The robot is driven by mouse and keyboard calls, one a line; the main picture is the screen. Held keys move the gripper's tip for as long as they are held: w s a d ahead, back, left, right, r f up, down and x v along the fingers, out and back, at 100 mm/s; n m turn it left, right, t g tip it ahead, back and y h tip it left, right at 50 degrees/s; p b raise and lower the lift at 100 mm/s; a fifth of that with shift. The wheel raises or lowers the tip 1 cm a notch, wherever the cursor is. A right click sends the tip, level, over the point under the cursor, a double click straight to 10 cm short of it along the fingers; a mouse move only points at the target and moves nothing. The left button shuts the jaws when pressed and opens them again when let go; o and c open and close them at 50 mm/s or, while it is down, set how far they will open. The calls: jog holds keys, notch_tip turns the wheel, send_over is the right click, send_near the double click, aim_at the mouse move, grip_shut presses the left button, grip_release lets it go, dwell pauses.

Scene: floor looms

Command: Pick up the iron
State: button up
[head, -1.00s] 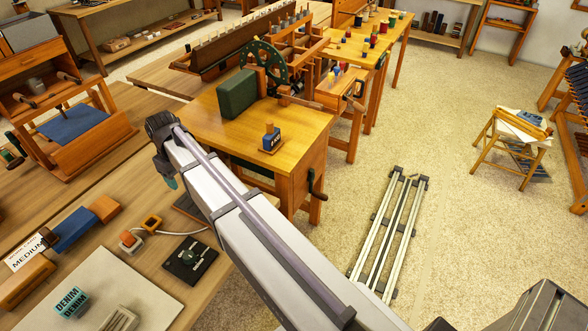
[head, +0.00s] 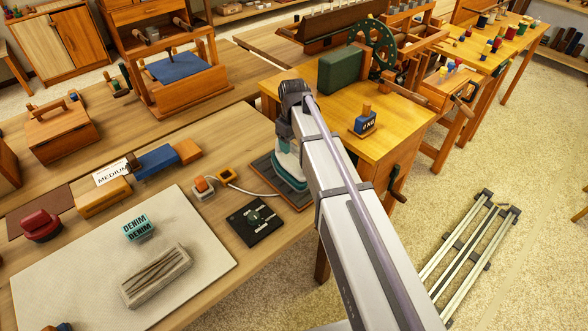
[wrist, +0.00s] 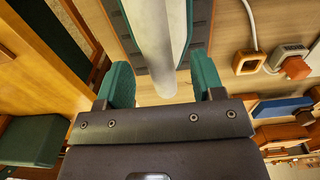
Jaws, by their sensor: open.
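The iron (head: 291,168), teal and white with a cord, sits on a dark rest pad (head: 299,199) at the right edge of the wooden bench in the head view. My gripper (wrist: 163,78) is right over it, with its fingers pointing down. In the wrist view, the iron's pale, rounded handle (wrist: 163,35) runs up the middle, in line with the gap between the two green fingers. The fingers are apart with space on each side of it. How deep the handle lies between them I cannot tell. My arm hides part of the iron in the head view.
An orange-and-white plug (head: 203,187) and a dial plate (head: 256,221) lie left of the iron. A yellow table with a green block (head: 340,70) and a blue weight (head: 365,122) stands just behind my gripper.

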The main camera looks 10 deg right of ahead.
aim_at(294, 153)
jog(key=shift+f+b, duration=1.5)
jog(key=shift+f, duration=0.65)
jog(key=shift+w+f+b, duration=0.1)
jog(key=shift+f+b, duration=0.2)
grip_shut()
